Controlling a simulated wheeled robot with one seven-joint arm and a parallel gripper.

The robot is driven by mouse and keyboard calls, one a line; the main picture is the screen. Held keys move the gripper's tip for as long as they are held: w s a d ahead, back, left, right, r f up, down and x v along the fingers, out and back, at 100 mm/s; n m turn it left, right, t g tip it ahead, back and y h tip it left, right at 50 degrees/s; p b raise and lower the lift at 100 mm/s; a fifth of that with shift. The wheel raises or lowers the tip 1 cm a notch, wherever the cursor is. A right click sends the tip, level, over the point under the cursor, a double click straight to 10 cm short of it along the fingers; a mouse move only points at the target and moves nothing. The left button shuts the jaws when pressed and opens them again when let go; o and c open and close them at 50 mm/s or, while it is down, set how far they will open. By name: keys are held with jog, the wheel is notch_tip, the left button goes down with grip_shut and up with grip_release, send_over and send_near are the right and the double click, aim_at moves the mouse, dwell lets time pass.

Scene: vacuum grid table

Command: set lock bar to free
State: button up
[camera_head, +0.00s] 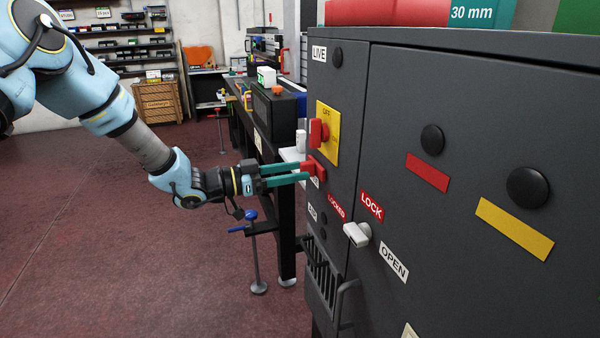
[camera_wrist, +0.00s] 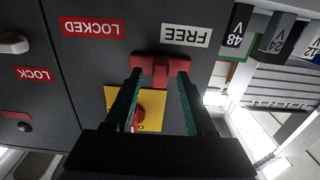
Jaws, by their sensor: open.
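The red lock bar (camera_head: 314,168) is on the dark cabinet front, just below the yellow OFF plate. It also shows in the wrist view (camera_wrist: 160,66), with a raised middle part. My gripper (camera_head: 304,173) has two green fingers and is open, with its tips at the bar. In the wrist view the fingertips (camera_wrist: 159,74) are on either side of the raised part; I cannot tell whether they touch it. The FREE label (camera_wrist: 186,35) and the red LOCKED label (camera_wrist: 92,27) appear upside down beside the bar, which sits closer to FREE.
The yellow plate (camera_head: 329,130) carries a red rotary knob (camera_head: 318,132) close above my fingers. A white handle (camera_head: 357,234) sits between the LOCK and OPEN labels on the cabinet door. A workbench (camera_head: 285,152) stands behind my gripper. The floor to the left is open.

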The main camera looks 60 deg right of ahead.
jog(key=b+v, duration=0.1)
jog(key=v, duration=0.7)
jog(key=shift+w+a+b, duration=0.2)
jog(key=shift+a+b, duration=0.15)
jog(key=shift+b, duration=0.05)
jog(key=w+a+n+t+y, duration=0.1)
jog(key=w+a+n+t, duration=0.3)
jog(key=w, duration=0.3)
jog(key=w+a+f+n+t+y+p, duration=0.1)
jog(key=w+a+n+t, duration=0.1)
jog(key=w+a+t, duration=0.4)
jog(key=w+a+n+t+y, duration=0.1)
jog(key=w+a+n+t, duration=0.25)
jog(key=w, duration=0.55)
jog(key=w+a+n+t+y, duration=0.2)
jog(key=a+n+y, duration=0.1)
jog(key=a, duration=0.6)
jog(key=w+a+n+t+y, duration=0.2)
jog(key=a+n+y, duration=0.1)
jog(key=a, duration=0.5)
jog(key=s+a+n+g+y+p, duration=0.1)
jog(key=s+a+n+y, duration=0.15)
jog(key=a, duration=0.55)
jog(key=s+a+n+g+y+p, duration=0.1)
jog(key=s+a+n+y, duration=0.2)
jog(key=a, duration=0.5)
jog(key=s+a+n+g, duration=0.3)
jog(key=s+a, duration=0.2)
jog(key=s, duration=0.5)
